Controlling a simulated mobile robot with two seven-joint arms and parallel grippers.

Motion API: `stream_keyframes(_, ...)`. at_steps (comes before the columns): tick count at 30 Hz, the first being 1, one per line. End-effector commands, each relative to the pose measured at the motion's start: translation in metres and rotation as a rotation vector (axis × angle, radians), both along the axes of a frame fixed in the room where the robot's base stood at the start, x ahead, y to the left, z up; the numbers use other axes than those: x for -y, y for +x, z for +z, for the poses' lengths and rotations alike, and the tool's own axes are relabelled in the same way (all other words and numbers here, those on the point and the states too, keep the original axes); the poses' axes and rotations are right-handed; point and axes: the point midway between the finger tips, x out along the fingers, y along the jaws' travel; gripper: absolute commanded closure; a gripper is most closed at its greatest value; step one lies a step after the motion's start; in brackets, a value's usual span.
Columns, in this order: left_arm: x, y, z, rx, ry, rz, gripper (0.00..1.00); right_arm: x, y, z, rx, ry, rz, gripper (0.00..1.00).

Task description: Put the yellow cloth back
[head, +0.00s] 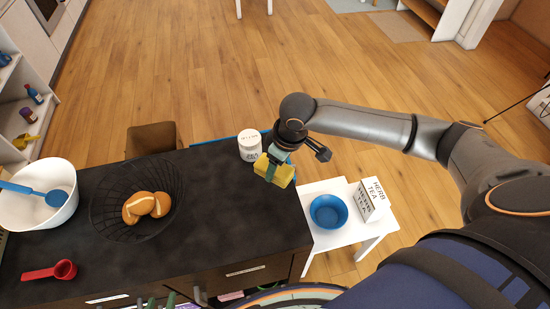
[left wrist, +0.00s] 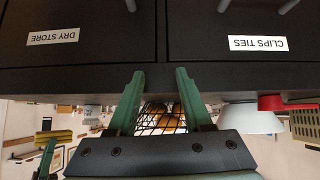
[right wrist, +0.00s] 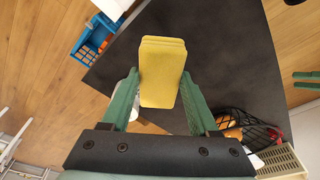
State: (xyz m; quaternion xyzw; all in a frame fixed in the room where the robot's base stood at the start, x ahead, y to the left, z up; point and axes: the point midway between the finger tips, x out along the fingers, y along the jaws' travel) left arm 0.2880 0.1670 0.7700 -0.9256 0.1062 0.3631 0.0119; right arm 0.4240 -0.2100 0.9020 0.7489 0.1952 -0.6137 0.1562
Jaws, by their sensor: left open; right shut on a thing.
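The yellow cloth (head: 274,171), a folded block, is held in my right gripper (head: 279,160) near the right end of the dark counter (head: 225,215). In the right wrist view the yellow cloth (right wrist: 162,72) stands between the two green fingers, with the counter's corner behind it. I cannot tell how far it is above the counter. My left gripper (head: 170,300) is low at the counter's front edge in the head view. In the left wrist view my left gripper (left wrist: 158,95) is open and empty, facing the drawer fronts labelled DRY STORE (left wrist: 75,57) and CLIPS TIES (left wrist: 215,55).
A white canister (head: 249,146) stands close to the cloth. A wire basket with bread (head: 146,206), a white bowl (head: 40,205) and a red scoop (head: 55,270) are on the left. A white side table (head: 340,238) holds a blue bowl (head: 328,211) and an herb tea box (head: 372,199).

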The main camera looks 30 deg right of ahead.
Motion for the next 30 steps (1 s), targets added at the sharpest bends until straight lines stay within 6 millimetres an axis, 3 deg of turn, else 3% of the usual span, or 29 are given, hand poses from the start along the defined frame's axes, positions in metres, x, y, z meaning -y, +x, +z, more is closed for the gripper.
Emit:
stream_keyframes(3,-0.001,-0.001,0.008,0.0,0.001,0.004,0.5,0.002,0.0,0.003,0.002,-0.004,0.022,1.0)
stream_keyframes(17,-0.001,-0.001,0.006,0.0,0.001,0.004,0.5,0.002,0.0,0.0,0.004,-0.004,0.027,1.0)
stream_keyframes(30,-0.001,-0.001,-0.011,0.001,0.001,0.003,0.5,0.002,0.0,-0.046,0.002,-0.004,0.027,1.0)
